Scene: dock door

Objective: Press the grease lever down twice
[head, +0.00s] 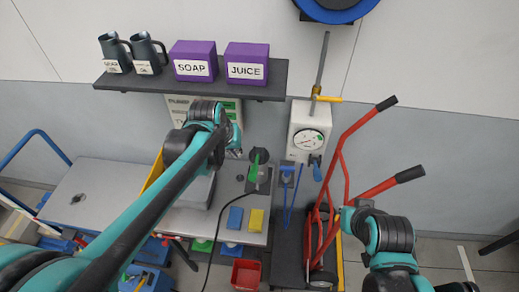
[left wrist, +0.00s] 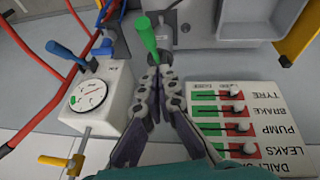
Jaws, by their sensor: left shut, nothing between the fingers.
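A lever with a green handle (head: 253,172) stands on a dark mount at the back right of the grey bench; I take it for the grease lever, though no label is readable. In the left wrist view the green handle (left wrist: 146,35) tilts to the left from its grey base. My left gripper (head: 237,153) is just left of the lever, largely hidden by its arm. In the left wrist view my left gripper (left wrist: 154,72) is shut and empty, its fingertips close to the handle; contact cannot be told. My right arm is at the lower right, its gripper not visible.
A gauge box (head: 309,130) with a blue lever hangs right of the bench, beside a red hand truck (head: 345,150). A blue block (head: 235,218) and a yellow block (head: 256,220) lie on the bench. A checklist board (left wrist: 240,125) and a shelf (head: 190,86) are on the wall.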

